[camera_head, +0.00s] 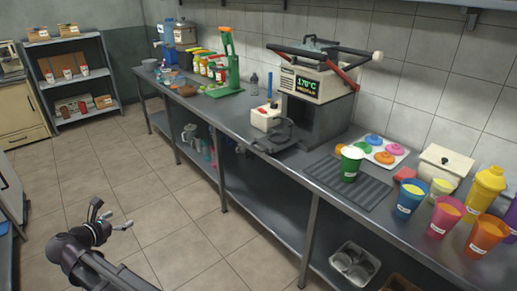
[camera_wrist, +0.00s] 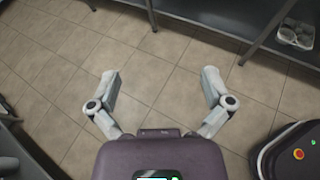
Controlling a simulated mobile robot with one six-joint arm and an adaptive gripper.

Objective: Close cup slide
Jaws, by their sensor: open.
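The cup sealing machine (camera_head: 318,95) stands on the counter against the tiled wall, its display lit. A dark cup slide (camera_head: 283,132) with a ring-like holder sticks out at its lower front, over the counter's front edge. I cannot tell whether the ring holds a cup. My gripper (camera_head: 112,217) is at the lower left, over the floor and well apart from the machine and slide. In the wrist view my gripper (camera_wrist: 160,78) has its two fingers spread wide, with only floor tiles between them. The slide does not show in the wrist view.
A green cup (camera_head: 351,165) stands on a ribbed mat (camera_head: 330,184) right of the machine. Several filled cups (camera_head: 445,214) stand farther right. A green press (camera_head: 230,70) is to the left. The steel counter (camera_head: 222,108) has a lower shelf. The floor before it is clear.

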